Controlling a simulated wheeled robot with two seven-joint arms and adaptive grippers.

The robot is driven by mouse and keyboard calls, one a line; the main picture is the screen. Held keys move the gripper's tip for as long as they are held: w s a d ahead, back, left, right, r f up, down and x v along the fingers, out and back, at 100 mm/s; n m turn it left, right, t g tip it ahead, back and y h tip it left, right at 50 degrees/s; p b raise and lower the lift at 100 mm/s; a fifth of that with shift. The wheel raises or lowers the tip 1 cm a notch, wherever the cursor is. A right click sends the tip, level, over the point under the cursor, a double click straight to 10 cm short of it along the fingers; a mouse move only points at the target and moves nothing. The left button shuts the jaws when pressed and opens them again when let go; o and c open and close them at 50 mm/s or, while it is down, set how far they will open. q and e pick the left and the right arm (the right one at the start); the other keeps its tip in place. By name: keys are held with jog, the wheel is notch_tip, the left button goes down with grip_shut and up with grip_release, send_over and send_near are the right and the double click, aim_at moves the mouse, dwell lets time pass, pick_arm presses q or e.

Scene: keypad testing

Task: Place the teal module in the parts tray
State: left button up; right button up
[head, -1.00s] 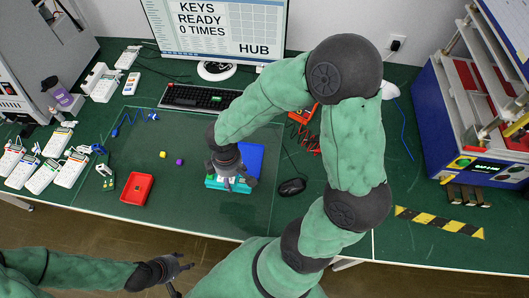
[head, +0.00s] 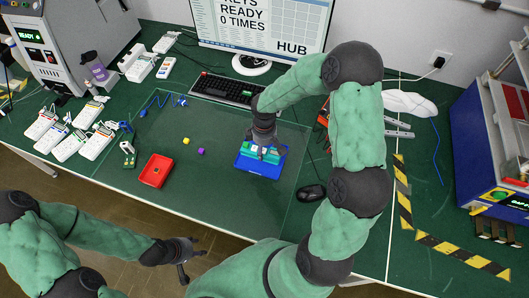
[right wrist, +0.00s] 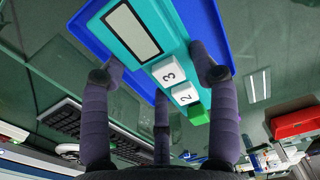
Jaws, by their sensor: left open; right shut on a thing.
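The teal module (head: 250,151) is in my right gripper (head: 263,148), above or in the blue tray (head: 259,170) on the desk. I cannot tell whether it touches the tray floor. In the right wrist view the module (right wrist: 142,52) shows a blank display, white keys marked 3 and 2 and a green key. The fingers of my right gripper (right wrist: 160,76) are around it, and the blue tray (right wrist: 215,30) shows behind it. My left gripper (head: 185,268) is open and empty, in front of the desk's near edge.
A red tray (head: 156,171) lies left of the blue tray, with a yellow cube (head: 186,141) and a purple cube (head: 201,151) between them. A keyboard (head: 226,89) is behind, a mouse (head: 311,192) to the right. White keypads (head: 70,146) line the left.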

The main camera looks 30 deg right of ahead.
aim_at(264, 151)
jog(key=shift+w+d+f, duration=0.35)
jog(key=shift+w+f, duration=0.05)
jog(key=shift+f, duration=0.25)
jog(key=shift+w+f+b, duration=0.1)
jog(key=shift+f+b, duration=0.7)
jog(key=shift+f, duration=0.75)
jog(key=shift+f, duration=0.1)
jog(key=o, duration=1.2)
notch_tip(264, 151, up, 12)
jog(key=p, duration=0.3)
jog(key=shift+p, duration=0.35)
